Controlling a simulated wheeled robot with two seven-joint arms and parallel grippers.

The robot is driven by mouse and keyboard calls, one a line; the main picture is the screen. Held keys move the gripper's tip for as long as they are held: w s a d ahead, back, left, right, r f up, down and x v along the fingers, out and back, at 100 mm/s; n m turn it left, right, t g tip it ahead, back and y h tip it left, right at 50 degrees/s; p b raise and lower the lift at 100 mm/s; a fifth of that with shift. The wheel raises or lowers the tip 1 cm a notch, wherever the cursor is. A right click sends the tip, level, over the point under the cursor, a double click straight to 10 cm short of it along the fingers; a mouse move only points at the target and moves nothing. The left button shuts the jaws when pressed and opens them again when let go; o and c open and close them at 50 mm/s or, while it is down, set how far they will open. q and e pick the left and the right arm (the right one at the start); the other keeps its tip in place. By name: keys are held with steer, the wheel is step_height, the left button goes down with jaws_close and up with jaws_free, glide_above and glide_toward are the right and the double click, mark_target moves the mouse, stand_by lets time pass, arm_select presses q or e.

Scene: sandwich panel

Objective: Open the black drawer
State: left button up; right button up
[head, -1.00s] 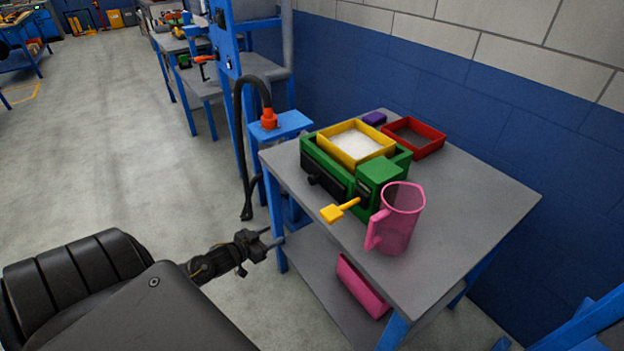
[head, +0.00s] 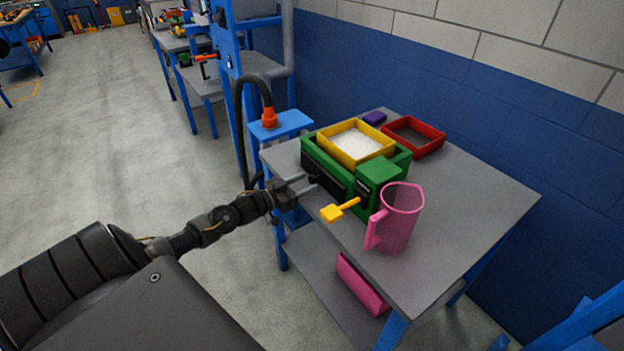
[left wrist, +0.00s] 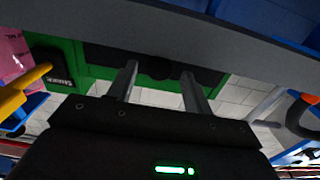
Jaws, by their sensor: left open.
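The black drawer (head: 328,178) sits in the front of a green box (head: 371,206) on the grey table. The drawer looks shut. My right gripper is not in view.
A yellow tray (head: 387,146) of white grains sits on the green box. A yellow handle (head: 334,212) sticks out in front, beside a pink jug (head: 400,228). A red tray (head: 436,150) and a purple block (head: 375,118) lie behind. A blue post stands left.

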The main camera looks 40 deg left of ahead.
mark_target(310, 181)
arm_select(q)
steer(key=shift+x, duration=1.75)
jaws_close()
steer(key=shift+s, duration=0.1)
